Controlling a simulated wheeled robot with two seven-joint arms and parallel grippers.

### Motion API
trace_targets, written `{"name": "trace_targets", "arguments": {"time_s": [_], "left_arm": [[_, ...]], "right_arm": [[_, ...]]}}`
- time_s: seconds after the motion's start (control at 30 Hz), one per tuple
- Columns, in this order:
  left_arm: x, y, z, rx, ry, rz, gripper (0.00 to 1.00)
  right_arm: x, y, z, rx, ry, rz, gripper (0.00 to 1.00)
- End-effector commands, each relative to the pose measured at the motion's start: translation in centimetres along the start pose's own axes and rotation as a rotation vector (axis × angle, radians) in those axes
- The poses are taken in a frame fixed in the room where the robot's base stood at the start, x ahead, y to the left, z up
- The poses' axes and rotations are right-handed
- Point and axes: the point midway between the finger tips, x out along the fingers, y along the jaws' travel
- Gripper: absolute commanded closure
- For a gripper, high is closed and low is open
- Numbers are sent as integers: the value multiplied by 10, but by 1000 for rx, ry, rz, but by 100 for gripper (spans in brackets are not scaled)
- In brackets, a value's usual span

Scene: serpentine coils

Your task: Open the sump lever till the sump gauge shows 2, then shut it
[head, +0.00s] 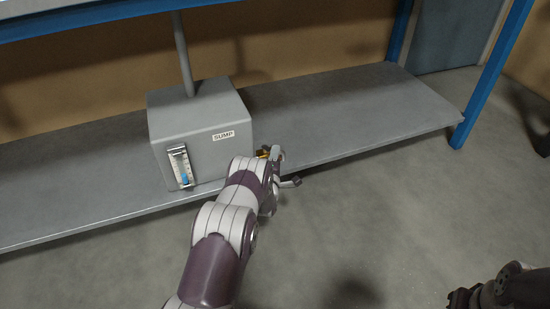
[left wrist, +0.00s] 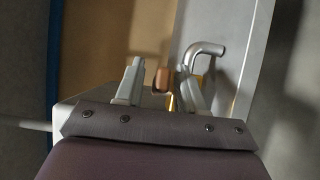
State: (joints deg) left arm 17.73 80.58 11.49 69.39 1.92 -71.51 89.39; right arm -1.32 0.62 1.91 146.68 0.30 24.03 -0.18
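The grey sump box (head: 165,120) stands on the low shelf, with a "SUMP" label on its front. The sump gauge (head: 181,166) is a narrow strip on the box's front left; blue shows in its lower part, and its numbers are too small to read. My left gripper (head: 279,168) is at the box's right, by a brass-coloured fitting (head: 263,152). In the left wrist view the gripper (left wrist: 160,88) is open, with a copper-brown lever end (left wrist: 162,78) between its fingers; contact cannot be told. My right arm's end (head: 462,297) is at the lower right, its fingers unclear.
A grey bent pipe (left wrist: 206,48) is close beyond the fingers. The low shelf (head: 365,115) is bare right of the box. A blue post (head: 492,72) stands at its right end. A vertical pipe (head: 183,55) rises from the box. The floor in front is clear.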

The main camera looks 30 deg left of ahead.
Motion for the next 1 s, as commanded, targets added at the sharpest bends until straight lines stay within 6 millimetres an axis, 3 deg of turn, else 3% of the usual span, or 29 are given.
{"name": "trace_targets", "arguments": {"time_s": [0.17,0.3,0.53,0.7,0.9,0.93,1.0], "left_arm": [[-22,7,0,0,0,-5,62],[-61,8,0,0,0,-7,62],[-113,4,0,0,0,-3,62],[-127,0,0,0,1,-2,62],[-127,0,0,0,0,-1,62],[-127,0,0,0,0,-1,65],[-127,0,-4,9,13,-11,88]], "right_arm": [[-22,0,-3,0,0,0,100],[-49,0,-6,0,0,0,100],[-72,0,-9,0,0,0,100],[-75,0,-9,0,0,0,100],[-74,0,-9,0,0,0,100],[-74,0,-9,0,0,0,100],[-74,0,-9,0,0,0,100]]}}
